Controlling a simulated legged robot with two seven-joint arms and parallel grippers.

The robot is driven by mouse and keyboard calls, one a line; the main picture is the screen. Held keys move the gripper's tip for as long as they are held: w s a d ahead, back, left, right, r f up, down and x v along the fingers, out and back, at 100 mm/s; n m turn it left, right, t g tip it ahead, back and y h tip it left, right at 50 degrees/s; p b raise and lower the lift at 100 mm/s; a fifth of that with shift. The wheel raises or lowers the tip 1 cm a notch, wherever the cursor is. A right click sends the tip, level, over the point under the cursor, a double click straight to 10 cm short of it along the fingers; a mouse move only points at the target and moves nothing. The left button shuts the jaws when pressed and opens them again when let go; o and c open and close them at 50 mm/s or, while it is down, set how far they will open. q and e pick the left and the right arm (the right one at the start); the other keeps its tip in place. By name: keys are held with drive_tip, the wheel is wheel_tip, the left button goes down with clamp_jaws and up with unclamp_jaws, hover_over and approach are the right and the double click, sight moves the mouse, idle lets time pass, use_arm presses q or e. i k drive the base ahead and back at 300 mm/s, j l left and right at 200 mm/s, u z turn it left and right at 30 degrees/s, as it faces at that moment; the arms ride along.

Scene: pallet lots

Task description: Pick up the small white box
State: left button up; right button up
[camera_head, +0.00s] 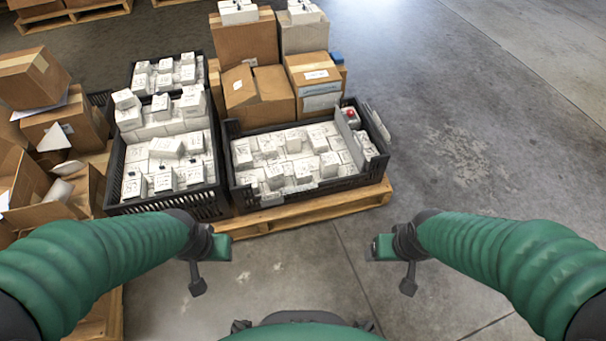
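Several small white boxes fill black crates on a wooden pallet; which one the task means I cannot tell. One white box (330,163) sits on top in the right crate (300,191), and another white box (165,147) lies tilted in the left crate (205,206). My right gripper (378,247) is over bare floor in front of the pallet's right corner. Neither gripper touches a box. Both look empty, but their finger opening is too small to make out.
Brown cartons (268,96) stand behind the right crate. Open cartons (35,185) are piled at the left. The wooden pallet (318,208) edges out in front of the crates. Concrete floor (490,130) is clear at the right and in front.

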sight(302, 173)
drive_tip(key=i+j, duration=0.25)
drive_tip(key=i+j+z, duration=0.1)
drive_tip(key=i+j, duration=0.15)
drive_tip(key=j, duration=0.25)
drive_tip(key=i+j, duration=0.25)
drive_tip(key=j+z, duration=0.05)
drive_tip(key=j, duration=0.05)
